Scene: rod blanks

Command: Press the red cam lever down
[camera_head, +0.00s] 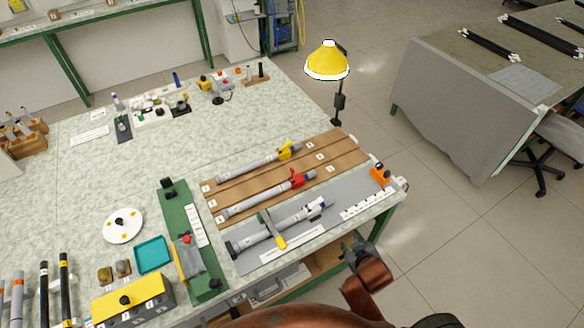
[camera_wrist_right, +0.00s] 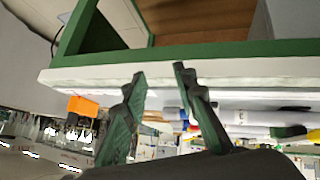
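A red lever-like piece (camera_head: 297,180) sits near the right end of a grey rod (camera_head: 255,200) on the wooden board (camera_head: 340,165). A small red knob (camera_head: 187,239) also shows on a green fixture (camera_head: 180,208) left of the board. I cannot tell for sure which of these is the cam lever. My right gripper (camera_head: 356,248) is beyond the table's front edge, apart from both red parts. In the right wrist view its two dark fingers (camera_wrist_right: 158,74) stand apart with nothing between them, facing the table's edge (camera_wrist_right: 90,76). My left gripper is not in view.
A grey mat (camera_head: 352,190) holds another rod and an orange tool (camera_head: 380,175) near the right corner. A yellow lamp (camera_head: 328,62) stands behind the board. A teal tray (camera_head: 153,254) and a yellow box (camera_head: 130,300) lie left. The table's middle left is mostly clear.

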